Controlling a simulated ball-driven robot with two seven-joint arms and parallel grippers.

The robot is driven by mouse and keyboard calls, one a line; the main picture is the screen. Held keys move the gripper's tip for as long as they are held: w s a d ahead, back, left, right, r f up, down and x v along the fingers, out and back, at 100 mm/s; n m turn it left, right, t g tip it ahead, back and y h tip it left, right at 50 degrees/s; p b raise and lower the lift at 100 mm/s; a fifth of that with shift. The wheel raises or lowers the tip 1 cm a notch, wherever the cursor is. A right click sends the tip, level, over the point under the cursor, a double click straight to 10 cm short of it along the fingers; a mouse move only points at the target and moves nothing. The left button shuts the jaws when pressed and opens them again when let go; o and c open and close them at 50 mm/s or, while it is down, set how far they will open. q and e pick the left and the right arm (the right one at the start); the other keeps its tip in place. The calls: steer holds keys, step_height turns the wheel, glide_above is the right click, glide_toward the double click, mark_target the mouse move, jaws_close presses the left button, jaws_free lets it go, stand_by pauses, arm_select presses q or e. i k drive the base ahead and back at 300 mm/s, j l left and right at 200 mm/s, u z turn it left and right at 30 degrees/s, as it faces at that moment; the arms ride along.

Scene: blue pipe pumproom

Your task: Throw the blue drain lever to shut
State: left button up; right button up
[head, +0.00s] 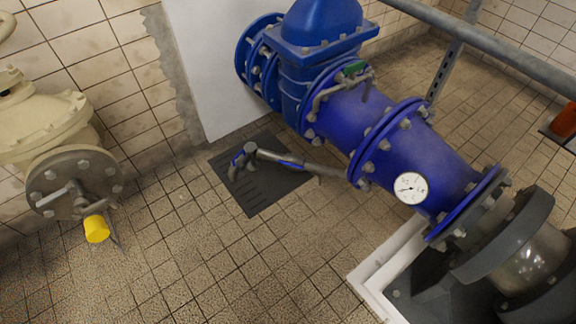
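A thin grey drain pipe (325,171) runs from the underside of the big blue pipe out to the left, low over a dark floor plate. A slim blue lever (291,164) lies on this pipe, roughly in line with it. At its left end the pipe bends down towards the plate, and a small blue part (237,157) shows there; I cannot tell what it is. Neither of my grippers is in the head view. Nothing is touching the lever.
The big blue pipe (345,115) carries a green lever (354,68) and a round white gauge (410,188). A dark slotted plate (258,190) lies in the tiled floor. A cream valve with a yellow part (96,228) stands at left. The tiled floor (200,250) in front is clear.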

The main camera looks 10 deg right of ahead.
mark_target(292, 164)
steer(key=i+l+z, duration=0.1)
steer(key=i, duration=1.15)
